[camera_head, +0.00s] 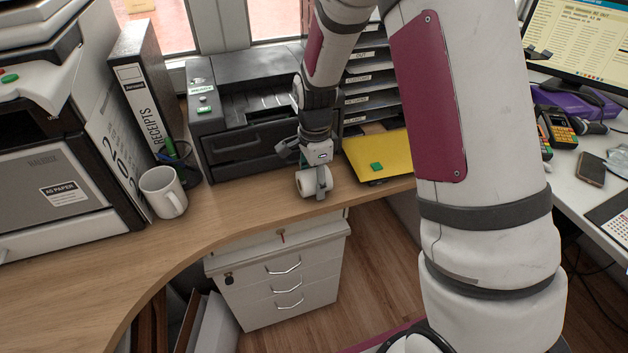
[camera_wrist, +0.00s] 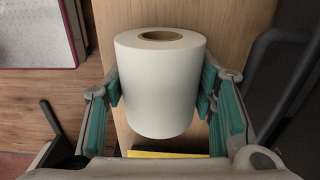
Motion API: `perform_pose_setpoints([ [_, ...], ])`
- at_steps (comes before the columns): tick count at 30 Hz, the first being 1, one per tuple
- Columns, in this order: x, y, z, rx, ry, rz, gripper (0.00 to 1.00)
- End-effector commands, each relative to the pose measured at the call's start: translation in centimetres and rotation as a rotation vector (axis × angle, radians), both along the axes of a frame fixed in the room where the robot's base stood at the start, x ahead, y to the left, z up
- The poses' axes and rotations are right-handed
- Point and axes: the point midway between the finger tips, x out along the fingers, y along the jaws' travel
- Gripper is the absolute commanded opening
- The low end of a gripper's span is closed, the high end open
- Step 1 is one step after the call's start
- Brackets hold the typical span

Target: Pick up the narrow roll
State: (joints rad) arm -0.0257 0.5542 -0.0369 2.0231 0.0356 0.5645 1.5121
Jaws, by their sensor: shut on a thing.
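The narrow roll (camera_wrist: 158,88) is a white paper roll with a brown cardboard core at its top in the wrist view. It fills the space between the two teal-padded fingers. My gripper (camera_wrist: 160,98) is shut on it, one finger pad at each side. In the head view the roll (camera_head: 306,184) shows at the counter's front edge, in front of the black printer, with my gripper (camera_head: 316,182) around it. I cannot tell whether the roll touches the counter, because its underside is hidden.
A black printer (camera_head: 235,135) stands behind the roll. A yellow envelope (camera_head: 390,150) with a green item lies to the right. A white mug (camera_head: 163,192) and a receipts binder (camera_head: 140,90) stand to the left. A white drawer unit (camera_head: 285,275) is below the wooden counter (camera_head: 225,225).

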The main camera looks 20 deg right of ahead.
Motion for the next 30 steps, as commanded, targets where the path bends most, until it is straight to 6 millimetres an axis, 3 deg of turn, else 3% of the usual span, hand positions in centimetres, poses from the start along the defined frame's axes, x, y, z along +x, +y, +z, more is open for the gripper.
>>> perform_pose_setpoints([
  [10, 0.0, 0.0, 0.8, 0.000, -0.001, 0.000, 0.19],
  [18, -0.1, 0.1, 3.9, 0.000, -0.001, 0.001, 0.19],
  [30, -10.1, 1.4, 4.6, 0.001, 0.001, 0.002, 0.19],
])
